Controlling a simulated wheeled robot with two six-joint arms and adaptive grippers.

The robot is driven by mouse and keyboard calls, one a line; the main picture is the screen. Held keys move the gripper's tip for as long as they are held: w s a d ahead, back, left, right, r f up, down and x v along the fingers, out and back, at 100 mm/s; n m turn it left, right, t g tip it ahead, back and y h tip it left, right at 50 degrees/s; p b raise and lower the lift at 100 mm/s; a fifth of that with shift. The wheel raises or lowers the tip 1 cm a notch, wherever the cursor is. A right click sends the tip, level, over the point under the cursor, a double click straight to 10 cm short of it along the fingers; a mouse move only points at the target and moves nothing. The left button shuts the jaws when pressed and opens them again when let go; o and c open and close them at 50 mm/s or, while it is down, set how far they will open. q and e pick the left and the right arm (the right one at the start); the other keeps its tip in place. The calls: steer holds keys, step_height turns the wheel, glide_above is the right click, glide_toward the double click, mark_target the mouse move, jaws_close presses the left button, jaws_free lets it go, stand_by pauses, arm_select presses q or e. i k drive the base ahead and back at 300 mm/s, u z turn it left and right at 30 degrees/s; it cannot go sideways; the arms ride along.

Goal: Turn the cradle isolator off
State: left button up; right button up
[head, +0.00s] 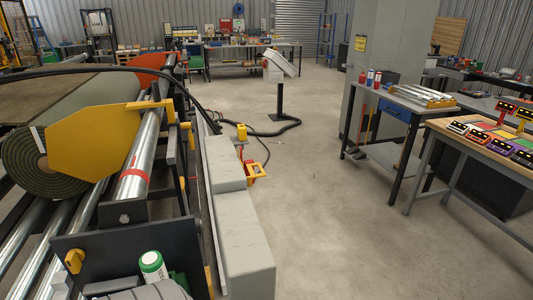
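The cradle (95,228) stands along the left side, with steel rollers (140,165) and a large turf roll (35,160) behind a yellow end plate (95,145). I cannot surely pick out the isolator. A small yellow box (242,132) stands by the cradle's right side, past the grey cabinets. Nearer, a yellow and red bracket-like part (257,171) sticks out beside those cabinets. No switch handle or its position can be made out on either. Neither of my grippers is in view.
Long grey cabinets (245,240) edge the cradle's right side. A pedestal console (283,63) stands beyond, with a black hose (275,131) on the floor. Tables (408,97) and a pillar (385,50) stand right. The middle floor (330,190) is clear.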

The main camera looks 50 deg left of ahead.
mark_target(251, 161)
steer(key=i, duration=1.2)
steer(key=u, duration=0.95)
steer(key=i, duration=2.7)
steer(key=u, duration=3.15)
